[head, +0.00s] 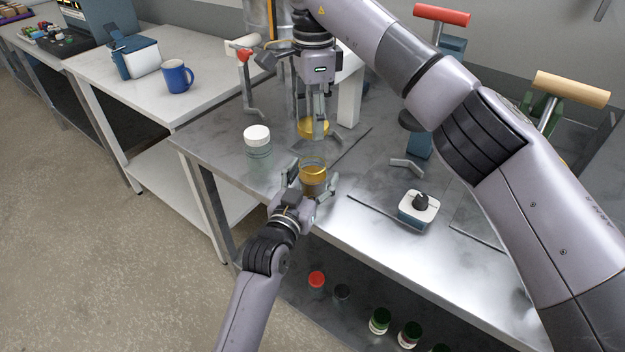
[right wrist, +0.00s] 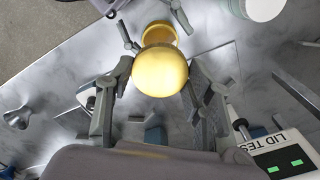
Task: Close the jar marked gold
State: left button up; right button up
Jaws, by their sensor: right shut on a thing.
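The jar marked gold (head: 313,178) is a clear jar with a gold band near the front edge of the metal bench. In the right wrist view its gold top (right wrist: 158,31) shows beyond the lid. My left gripper (head: 311,183) has its fingers spread on either side of the jar, with a small gap at one side. My right gripper (head: 317,124) is shut on the gold lid (head: 312,129), above and behind the jar and apart from it. The lid (right wrist: 160,72) fills the middle of the right wrist view between my right fingers.
A white-lidded jar (head: 257,140) stands left of the gold jar. A small white-and-blue device with a black knob (head: 419,207) sits to the right. Red-handled (head: 441,15) and wooden-handled (head: 571,88) tools stand behind. Several jars and lids, one red (head: 317,279), lie on the lower shelf.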

pick_arm(q)
jog(key=c, duration=1.5)
pick_arm(e)
jog(key=shift+f, duration=2.5)
